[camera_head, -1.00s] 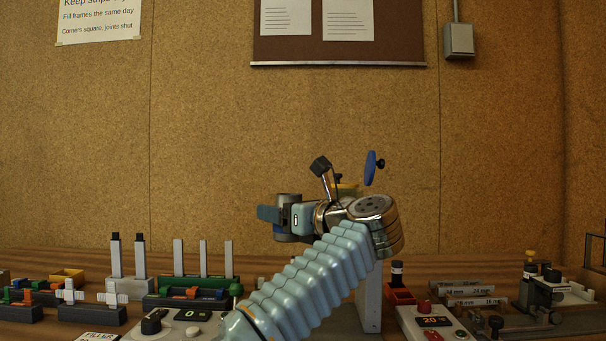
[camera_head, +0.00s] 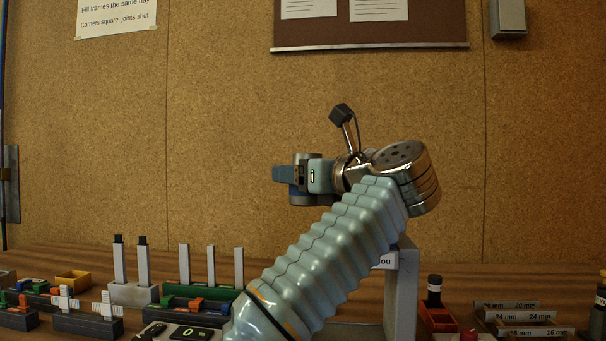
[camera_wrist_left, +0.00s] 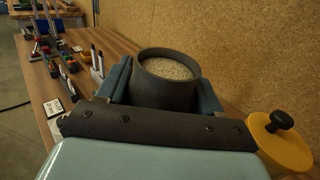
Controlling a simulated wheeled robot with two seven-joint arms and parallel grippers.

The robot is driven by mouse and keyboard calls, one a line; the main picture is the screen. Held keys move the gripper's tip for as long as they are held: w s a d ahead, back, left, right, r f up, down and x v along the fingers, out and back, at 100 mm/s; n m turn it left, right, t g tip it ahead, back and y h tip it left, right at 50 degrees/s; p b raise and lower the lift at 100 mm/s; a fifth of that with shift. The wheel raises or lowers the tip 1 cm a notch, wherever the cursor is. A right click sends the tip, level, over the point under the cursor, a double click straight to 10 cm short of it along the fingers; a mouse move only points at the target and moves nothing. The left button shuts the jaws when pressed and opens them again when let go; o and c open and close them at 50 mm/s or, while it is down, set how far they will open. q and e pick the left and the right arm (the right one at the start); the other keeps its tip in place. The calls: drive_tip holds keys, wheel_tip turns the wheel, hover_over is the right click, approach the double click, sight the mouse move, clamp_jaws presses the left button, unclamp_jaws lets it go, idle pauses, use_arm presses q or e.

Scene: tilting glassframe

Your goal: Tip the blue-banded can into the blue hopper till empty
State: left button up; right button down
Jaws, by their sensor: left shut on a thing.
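My left gripper (camera_head: 290,178) comes up from the bottom of the head view and is shut on a grey can (camera_head: 303,199), held high above the bench. In the left wrist view the can (camera_wrist_left: 166,98) stands between the fingers, about upright. Pale grains fill it to a little below the rim. No blue band shows on the can's visible side. I cannot make out the blue hopper; my arm covers the area behind it, where a grey stand (camera_head: 401,295) with a partly hidden label shows. My right gripper is not in view.
A yellow disc with a black knob (camera_wrist_left: 281,137) is close at the right in the left wrist view. Low racks with white uprights (camera_head: 212,268) stand at the left of the bench. A red box with a dark bottle (camera_head: 434,305) and labelled strips (camera_head: 515,316) are at the right.

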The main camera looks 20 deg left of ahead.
use_arm(q)
drive_tip(key=shift+d+f+b, duration=0.1)
drive_tip(key=shift+d+b, duration=0.15)
drive_tip(key=shift+b, duration=0.1)
drive_tip(key=w+d+r+m+t+h+b, duration=0.1)
drive_tip(key=m+t+h, duration=0.7)
drive_tip(key=m, duration=0.9)
drive_tip(key=w+d+r+m+t+h+b, duration=0.1)
drive_tip(key=d+r+m+t+h+b, duration=0.2)
drive_tip(key=m, duration=1.5)
drive_tip(key=d+t+h, duration=0.3)
drive_tip(key=t+h, duration=0.2)
drive_tip(key=t, duration=0.1)
drive_tip(key=shift+w+r+m+t+h+b, duration=0.15)
drive_tip(key=shift+r+m+t+h+b, duration=0.15)
drive_tip(key=shift+r+h+b, duration=0.1)
drive_tip(key=shift+d+r, duration=0.15)
drive_tip(key=shift+d, duration=0.05)
idle(2.2)
